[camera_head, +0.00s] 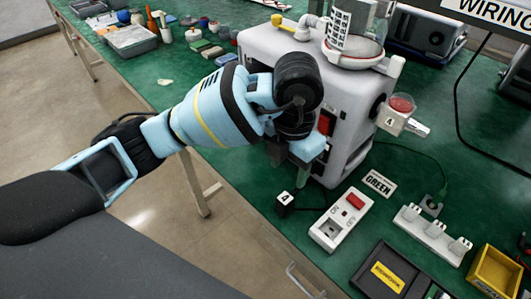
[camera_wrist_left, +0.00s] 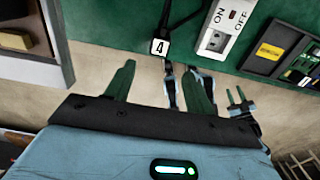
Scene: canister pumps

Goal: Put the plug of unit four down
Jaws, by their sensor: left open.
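The plug of unit four (camera_head: 284,198) is a small dark block with a white "4" tag. It rests on the green table near its front edge, beside the switched socket strip. In the left wrist view the plug (camera_wrist_left: 160,47) shows just beyond the fingertips, between their lines. My left gripper (camera_head: 303,160) is in front of the white pump unit, above and behind the plug in the head view. It is open, its two fingers apart with nothing between them in the left wrist view (camera_wrist_left: 163,80).
A white socket strip with a red switch (camera_head: 341,220) lies right of the plug. The white pump unit (camera_head: 350,120) stands behind, with a "4" tag. A "GREEN" label (camera_head: 380,183), a white multi-socket (camera_head: 432,235), a black tray (camera_head: 385,275) and a yellow box (camera_head: 495,272) lie right.

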